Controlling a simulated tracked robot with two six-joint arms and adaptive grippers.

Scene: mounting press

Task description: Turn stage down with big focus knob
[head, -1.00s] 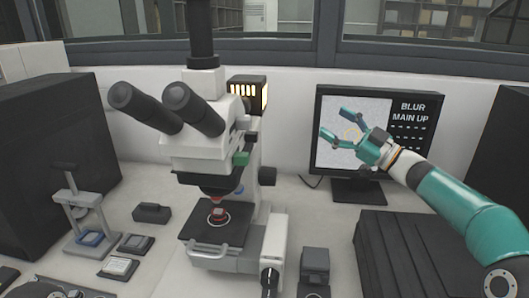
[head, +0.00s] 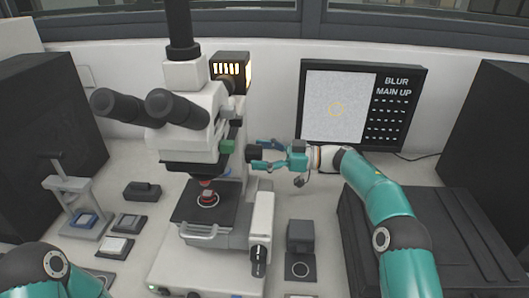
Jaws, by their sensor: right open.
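The microscope (head: 195,120) stands left of centre, with its eyepieces to the left. Its dark stage (head: 183,213) carries a small red-and-white sample (head: 207,196) under the objective. A dark knob-like part (head: 259,256), perhaps the big focus knob, shows low on the right side of the stand. My right gripper (head: 257,155) is open, with its teal fingers pointing left beside the microscope's body, above and right of the stage. A dark piece shows between the fingers; I cannot tell whether it is touched. My left gripper is out of view.
A small grey block (head: 300,238) stands right of the microscope. A ribbed dark case (head: 440,235) fills the right. A small hand press (head: 72,200) stands left.

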